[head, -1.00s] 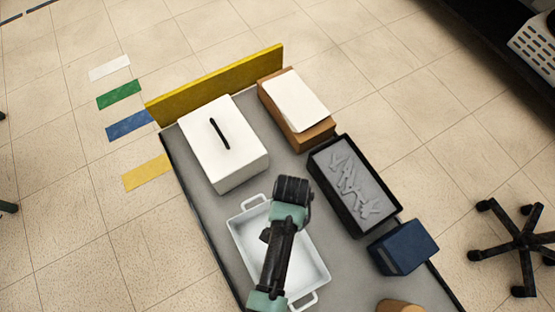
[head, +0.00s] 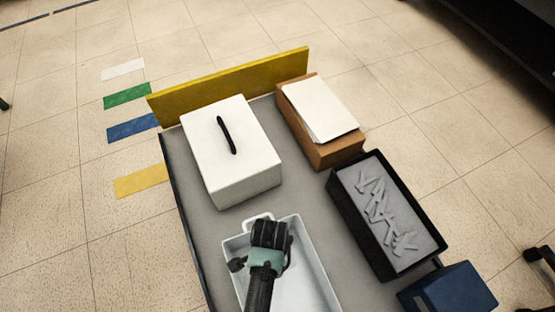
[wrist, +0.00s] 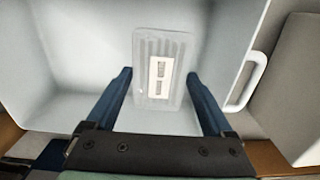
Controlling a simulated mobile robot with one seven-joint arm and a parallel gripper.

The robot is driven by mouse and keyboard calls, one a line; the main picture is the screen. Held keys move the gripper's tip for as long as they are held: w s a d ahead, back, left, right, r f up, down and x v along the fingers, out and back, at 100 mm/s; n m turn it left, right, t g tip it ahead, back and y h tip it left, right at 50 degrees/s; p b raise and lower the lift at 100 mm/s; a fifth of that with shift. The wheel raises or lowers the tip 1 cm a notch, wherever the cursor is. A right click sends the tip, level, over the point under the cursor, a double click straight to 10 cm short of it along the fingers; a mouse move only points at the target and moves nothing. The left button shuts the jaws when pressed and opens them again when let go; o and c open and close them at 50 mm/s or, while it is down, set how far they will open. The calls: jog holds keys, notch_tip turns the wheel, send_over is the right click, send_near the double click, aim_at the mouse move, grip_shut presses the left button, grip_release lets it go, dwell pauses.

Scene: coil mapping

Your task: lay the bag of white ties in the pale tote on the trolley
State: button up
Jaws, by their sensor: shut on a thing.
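My gripper (head: 268,242) is over the far end of the pale tote (head: 313,285) on the grey trolley (head: 190,190). In the wrist view its two blue fingers (wrist: 158,74) are shut on the bag of white ties (wrist: 168,48), a clear ribbed packet with a white label. The bag lies flat between the fingertips, over the tote's pale floor. I cannot tell whether it touches the floor. The tote's walls and a side handle also show in the wrist view (wrist: 50,60). In the head view my arm hides the bag and part of the tote.
A brown box with white sheets (head: 335,155) is at the far right. A black tray of grey pieces (head: 345,215) and a blue bin (head: 455,290) are to the right. A yellow board (head: 230,85) edges the trolley.

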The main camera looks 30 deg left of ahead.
jog(key=shift+f+b, duration=1.65)
jog(key=shift+f, duration=1.75)
jog(key=shift+f, duration=0.1)
jog(key=shift+f, duration=0.1)
jog(key=o, duration=1.1)
notch_tip(320, 180, up, 12)
jog(key=p, duration=0.6)
jog(key=shift+r+p, duration=0.2)
jog(key=shift+p, duration=0.1)
